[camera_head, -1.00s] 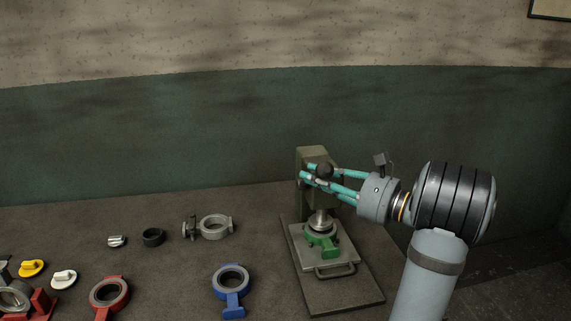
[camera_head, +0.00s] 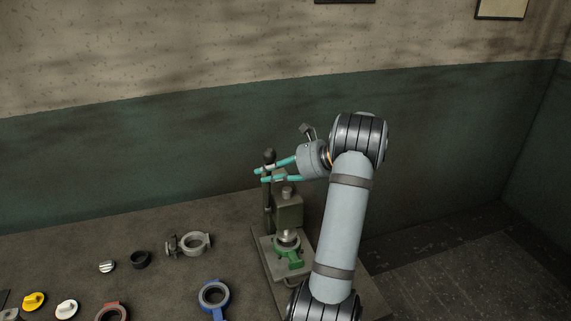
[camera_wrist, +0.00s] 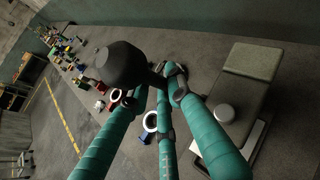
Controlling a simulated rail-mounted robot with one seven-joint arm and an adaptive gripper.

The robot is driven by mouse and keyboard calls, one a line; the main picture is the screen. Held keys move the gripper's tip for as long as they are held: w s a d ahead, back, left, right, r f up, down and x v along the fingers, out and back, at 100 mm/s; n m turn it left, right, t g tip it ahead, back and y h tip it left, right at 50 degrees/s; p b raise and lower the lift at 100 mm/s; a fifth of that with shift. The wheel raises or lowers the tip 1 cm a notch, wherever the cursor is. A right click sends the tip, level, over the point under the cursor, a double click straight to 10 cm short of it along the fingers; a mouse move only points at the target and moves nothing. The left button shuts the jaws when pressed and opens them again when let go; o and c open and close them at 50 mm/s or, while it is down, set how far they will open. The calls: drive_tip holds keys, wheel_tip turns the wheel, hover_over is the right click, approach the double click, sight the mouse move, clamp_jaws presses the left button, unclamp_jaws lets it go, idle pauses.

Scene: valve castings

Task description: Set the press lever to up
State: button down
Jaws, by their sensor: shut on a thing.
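The press (camera_head: 287,214) is a grey-green column on a base plate at the right of the bench, with a green casting (camera_head: 290,261) under its ram. Its lever (camera_head: 267,192) is a dark rod at the left side of the press head. It stands nearly upright, and its black ball knob (camera_head: 269,155) is above the head. My gripper (camera_head: 263,175) has its teal fingers shut on the lever just below the knob. In the wrist view the knob (camera_wrist: 121,66) is large and close between the fingers, beside the press head (camera_wrist: 248,85). The fingers partly hide the rod.
A wall stands close behind. The air left of the lever is clear.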

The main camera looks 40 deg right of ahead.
drive_tip(key=shift+w+d+r+p, duration=0.15)
drive_tip(key=shift+w+r+p, duration=0.15)
drive_tip(key=shift+w, duration=0.05)
drive_tip(key=c, duration=1.8)
unclamp_jaws()
drive_tip(key=shift+c, duration=0.2)
drive_tip(key=shift+o, duration=1.4)
drive_tip(key=shift+f, duration=0.15)
